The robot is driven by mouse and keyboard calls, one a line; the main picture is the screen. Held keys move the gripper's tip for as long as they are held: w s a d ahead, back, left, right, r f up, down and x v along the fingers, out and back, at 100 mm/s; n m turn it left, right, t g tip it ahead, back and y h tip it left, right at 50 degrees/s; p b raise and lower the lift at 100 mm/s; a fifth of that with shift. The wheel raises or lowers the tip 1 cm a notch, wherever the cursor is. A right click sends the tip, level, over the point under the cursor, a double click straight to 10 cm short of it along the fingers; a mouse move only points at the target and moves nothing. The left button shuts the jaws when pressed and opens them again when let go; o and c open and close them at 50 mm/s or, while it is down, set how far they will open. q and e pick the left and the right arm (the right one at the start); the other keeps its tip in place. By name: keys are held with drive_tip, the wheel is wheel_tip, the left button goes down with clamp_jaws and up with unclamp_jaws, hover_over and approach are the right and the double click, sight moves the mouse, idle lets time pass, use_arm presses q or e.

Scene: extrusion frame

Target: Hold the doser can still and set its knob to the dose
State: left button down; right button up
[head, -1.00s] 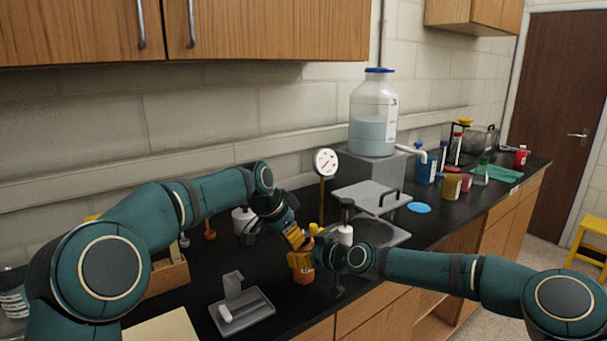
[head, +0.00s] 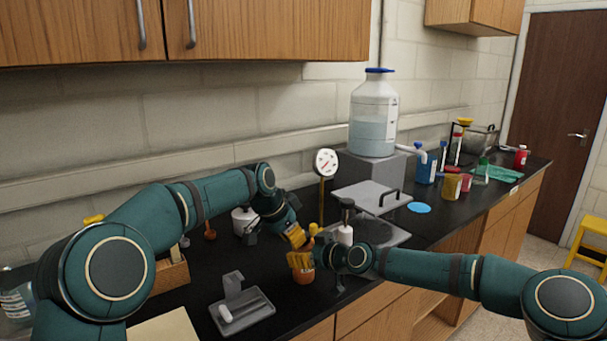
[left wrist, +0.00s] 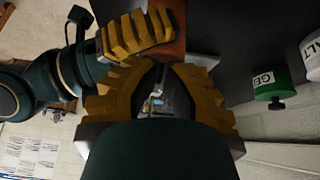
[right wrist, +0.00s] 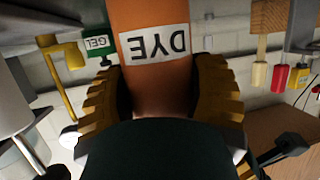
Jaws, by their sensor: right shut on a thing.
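The doser can is orange with a white label reading DYE (right wrist: 155,43). It fills the space between my right gripper's yellow fingers (right wrist: 160,98), and these are shut on its sides. In the head view the can (head: 303,277) stands near the counter's front edge, mostly covered by my right gripper (head: 302,260). My left gripper (head: 296,236) is just above and behind it. In the left wrist view its fingers (left wrist: 165,64) lean towards each other with a narrow gap and nothing clearly held. The can's orange side (left wrist: 172,45) is beyond them. I cannot make out the knob or its setting.
A grey tray (head: 243,312) with a small white piece is in front. A wooden box (head: 172,272) is at left. A green GEL bottle (left wrist: 268,84) shows nearby.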

use_arm(q)
drive_tip(key=shift+w+d, duration=0.1)
drive_tip(key=shift+d, duration=0.1)
idle(0.3)
drive_tip(key=shift+w+a, duration=0.3)
drive_tip(key=shift+w, duration=0.05)
use_arm(e)
drive_tip(key=shift+s+a, duration=0.1)
drive_tip(key=shift+a, duration=0.05)
use_arm(q)
drive_tip(key=shift+a, duration=0.1)
idle(0.3)
wheel_tip(320, 180, up, 6)
drive_tip(key=shift+s+a, duration=0.25)
idle(0.5)
drive_tip(key=shift+s+d+f+n+t+y, duration=0.3)
drive_tip(key=shift+d+f+n+t+y, duration=0.1)
drive_tip(key=shift+f+n, duration=0.6)
drive_tip(key=shift+s+d+f+n+t+y, duration=0.3)
drive_tip(key=shift+f+n+y, duration=0.1)
drive_tip(key=shift+f+n, duration=0.6)
drive_tip(key=shift+s+d+f+n+t+y, duration=0.3)
drive_tip(key=shift+f+n+y, duration=0.1)
drive_tip(key=shift+f+n, duration=0.6)
